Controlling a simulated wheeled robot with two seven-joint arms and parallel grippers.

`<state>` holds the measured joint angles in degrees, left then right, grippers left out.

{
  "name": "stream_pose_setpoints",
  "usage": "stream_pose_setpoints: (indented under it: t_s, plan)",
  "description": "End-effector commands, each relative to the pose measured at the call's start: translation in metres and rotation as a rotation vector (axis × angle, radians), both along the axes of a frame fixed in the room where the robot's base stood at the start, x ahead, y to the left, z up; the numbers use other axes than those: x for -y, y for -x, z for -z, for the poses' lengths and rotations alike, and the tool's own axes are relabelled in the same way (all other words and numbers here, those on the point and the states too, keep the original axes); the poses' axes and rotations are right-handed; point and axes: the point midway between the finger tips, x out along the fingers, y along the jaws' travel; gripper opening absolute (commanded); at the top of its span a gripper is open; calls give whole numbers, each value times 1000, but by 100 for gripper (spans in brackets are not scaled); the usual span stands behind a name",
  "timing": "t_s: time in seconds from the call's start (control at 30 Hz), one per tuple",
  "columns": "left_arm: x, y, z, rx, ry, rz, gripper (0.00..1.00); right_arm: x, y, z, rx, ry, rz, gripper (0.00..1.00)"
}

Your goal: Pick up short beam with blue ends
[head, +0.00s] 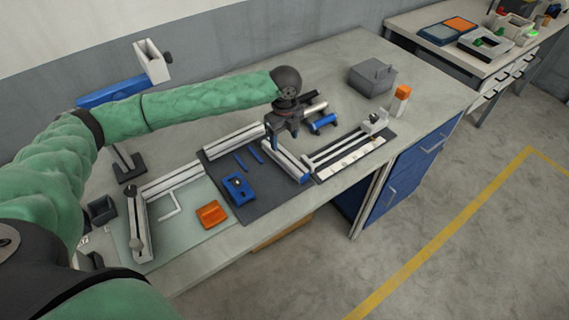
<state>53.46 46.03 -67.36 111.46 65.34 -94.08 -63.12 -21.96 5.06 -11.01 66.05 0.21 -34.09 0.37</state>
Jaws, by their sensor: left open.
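A short pale beam with blue at its near end (287,159) lies on the table at the right edge of a dark mat. Its far end is partly hidden under my left gripper. My left gripper (282,134) is open and points down over that far end. I cannot tell whether its fingers touch the beam. My right gripper is not in view.
A blue part (322,124) and a pale cylinder lie just right of the gripper. The dark mat (265,203) holds a blue block (238,189) and thin blue strips. An orange block (211,214) lies nearer. A railed fixture (345,148) and a grey box (371,79) stand right.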

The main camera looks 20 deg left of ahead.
Motion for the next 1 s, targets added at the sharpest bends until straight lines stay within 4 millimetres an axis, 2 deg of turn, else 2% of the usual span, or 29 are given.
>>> stream_pose_setpoints:
  t_s: [0.03,0.2,0.57,0.77,1.0]
  plan:
    - [0,0,11,0,0,0,62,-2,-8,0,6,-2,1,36]
    - [0,0,17,0,0,0,62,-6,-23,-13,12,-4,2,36]
    - [0,0,42,0,0,-1,62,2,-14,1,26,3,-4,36]
    - [-1,-2,54,-1,0,-1,62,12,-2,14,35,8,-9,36]
    - [-1,-4,82,-2,0,0,62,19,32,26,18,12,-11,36]
